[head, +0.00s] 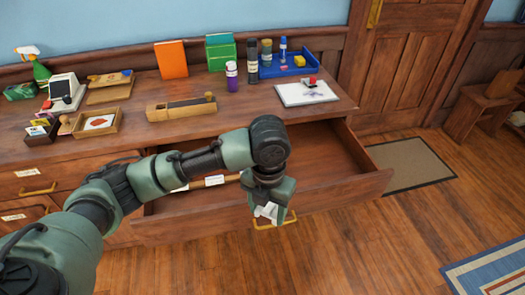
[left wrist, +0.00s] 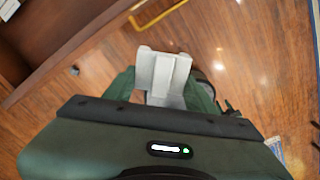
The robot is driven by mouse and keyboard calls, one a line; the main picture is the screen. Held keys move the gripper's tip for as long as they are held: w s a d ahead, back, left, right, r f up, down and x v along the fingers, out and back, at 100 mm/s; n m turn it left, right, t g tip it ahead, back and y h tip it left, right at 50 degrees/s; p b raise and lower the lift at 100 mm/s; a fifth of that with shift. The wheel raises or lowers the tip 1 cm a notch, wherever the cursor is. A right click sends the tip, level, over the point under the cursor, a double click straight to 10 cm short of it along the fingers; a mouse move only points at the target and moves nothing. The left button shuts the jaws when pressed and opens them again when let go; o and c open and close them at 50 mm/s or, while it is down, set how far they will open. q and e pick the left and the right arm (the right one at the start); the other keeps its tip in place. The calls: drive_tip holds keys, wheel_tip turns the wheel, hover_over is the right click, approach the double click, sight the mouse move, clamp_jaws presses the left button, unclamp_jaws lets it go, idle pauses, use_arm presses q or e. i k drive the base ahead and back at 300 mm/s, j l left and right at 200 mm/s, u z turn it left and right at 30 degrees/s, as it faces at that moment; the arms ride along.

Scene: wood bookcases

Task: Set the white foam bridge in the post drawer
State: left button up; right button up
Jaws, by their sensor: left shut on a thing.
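The white foam bridge (head: 266,211) shows between the fingers of my left gripper (head: 270,210). In the left wrist view the foam bridge (left wrist: 162,72) is a pale block with a notched end, held between the green fingers of the left gripper (left wrist: 165,95). The drawer (head: 330,160) is pulled out below the desk top. In the head view the gripper and bridge overlap its front panel near the handle. In the left wrist view the drawer (left wrist: 75,35) lies at upper left, with bare floor under the bridge. My right gripper is not in view.
A wooden stick-like thing with a white label (head: 214,181) lies at the drawer's left, partly behind my arm. The drawer's right part looks empty. The desk top holds a wooden block plane (head: 181,108), a purple bottle (head: 232,77) and a white pad (head: 306,93).

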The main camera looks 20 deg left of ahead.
sight(296, 175)
drive_tip(key=i, duration=1.05)
